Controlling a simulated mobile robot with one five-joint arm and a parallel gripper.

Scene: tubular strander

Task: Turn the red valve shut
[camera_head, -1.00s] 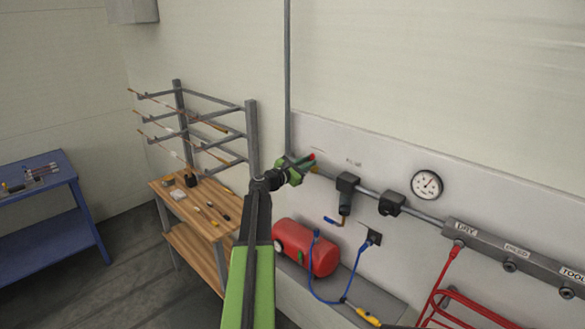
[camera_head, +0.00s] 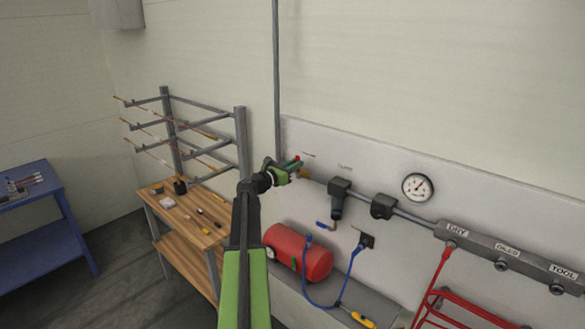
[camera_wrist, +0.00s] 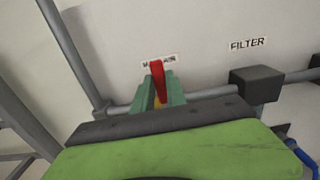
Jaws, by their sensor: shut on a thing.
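The red valve (camera_wrist: 158,82) is a red lever on the grey wall pipe, upright in the wrist view between my green fingers. In the head view the red lever (camera_head: 297,160) shows as a small red tip at my gripper. My gripper (camera_wrist: 160,95) is shut on the lever, with a finger on each side of it. My gripper (camera_head: 288,171) also shows in the head view, at the left end of the pipe. The brass valve body behind the lever is mostly hidden by the fingers and wrist.
A black filter block (camera_head: 339,187) sits on the pipe just right of the valve. A gauge (camera_head: 418,187) is further right. A red tank (camera_head: 300,254) stands below. A wooden bench with a rack (camera_head: 190,215) is at left.

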